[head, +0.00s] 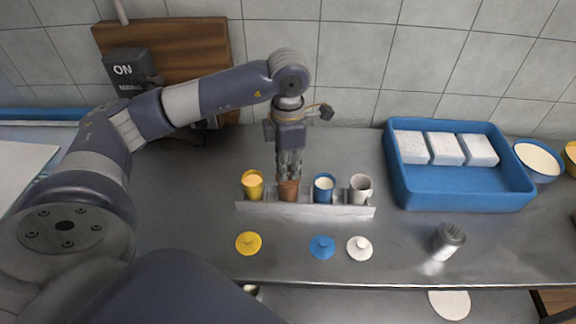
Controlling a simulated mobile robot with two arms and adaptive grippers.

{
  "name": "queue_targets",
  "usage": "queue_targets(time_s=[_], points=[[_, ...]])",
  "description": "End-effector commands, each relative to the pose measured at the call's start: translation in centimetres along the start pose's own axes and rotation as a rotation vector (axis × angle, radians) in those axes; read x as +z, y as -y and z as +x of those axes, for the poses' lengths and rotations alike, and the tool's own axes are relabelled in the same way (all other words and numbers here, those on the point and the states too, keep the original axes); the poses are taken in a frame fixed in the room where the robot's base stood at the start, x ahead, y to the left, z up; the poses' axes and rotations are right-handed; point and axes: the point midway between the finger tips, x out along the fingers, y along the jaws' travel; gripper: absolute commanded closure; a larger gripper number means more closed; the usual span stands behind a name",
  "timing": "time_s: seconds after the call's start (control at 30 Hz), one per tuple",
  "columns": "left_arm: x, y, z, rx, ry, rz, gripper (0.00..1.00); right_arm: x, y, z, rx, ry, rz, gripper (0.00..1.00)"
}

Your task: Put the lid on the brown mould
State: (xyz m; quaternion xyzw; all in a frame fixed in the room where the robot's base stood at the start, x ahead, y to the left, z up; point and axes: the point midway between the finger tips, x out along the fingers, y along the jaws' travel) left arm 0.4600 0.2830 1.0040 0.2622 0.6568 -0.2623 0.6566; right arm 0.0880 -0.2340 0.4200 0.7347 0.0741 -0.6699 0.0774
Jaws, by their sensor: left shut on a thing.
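The brown mould (289,194) stands in a grey metal rack (306,209), second from the left. My left gripper (289,176) points straight down directly over this mould, its fingertips at or just above the rim. It is shut on the brown lid, which is mostly hidden between the fingers. I cannot tell whether the lid touches the mould. No brown lid lies on the table. My right gripper is not in view.
The yellow mould (253,189), blue mould (323,191) and white mould (359,194) share the rack. A yellow lid (248,243), blue lid (322,247) and white lid (359,249) lie in front. A blue tray (470,197) and metal shaker (447,241) stand right.

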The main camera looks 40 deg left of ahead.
Motion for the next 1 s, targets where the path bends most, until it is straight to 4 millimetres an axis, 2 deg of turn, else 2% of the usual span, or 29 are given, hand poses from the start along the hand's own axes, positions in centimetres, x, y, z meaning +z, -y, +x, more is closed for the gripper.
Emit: queue_targets(time_s=[0.3, 0.33, 0.43, 0.67, 0.8, 1.0], points=[[0.02, 0.01, -0.03, 0.000, 0.001, 0.000, 0.95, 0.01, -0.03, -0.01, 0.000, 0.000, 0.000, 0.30], [0.02, 0.01, -0.03, 0.000, 0.001, 0.000, 0.83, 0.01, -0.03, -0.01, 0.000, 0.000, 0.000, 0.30], [0.02, 0.01, -0.03, 0.000, 0.001, 0.000, 0.62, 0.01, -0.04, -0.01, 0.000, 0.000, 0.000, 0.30], [0.01, 0.01, -0.02, 0.000, 0.000, 0.000, 0.62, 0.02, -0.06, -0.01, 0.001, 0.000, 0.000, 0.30], [0.01, 0.01, -0.01, 0.000, 0.000, 0.000, 0.42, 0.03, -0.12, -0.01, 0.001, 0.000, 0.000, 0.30], [0.01, 0.01, -0.01, 0.000, 0.000, 0.000, 0.42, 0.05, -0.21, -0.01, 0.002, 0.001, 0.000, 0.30]])
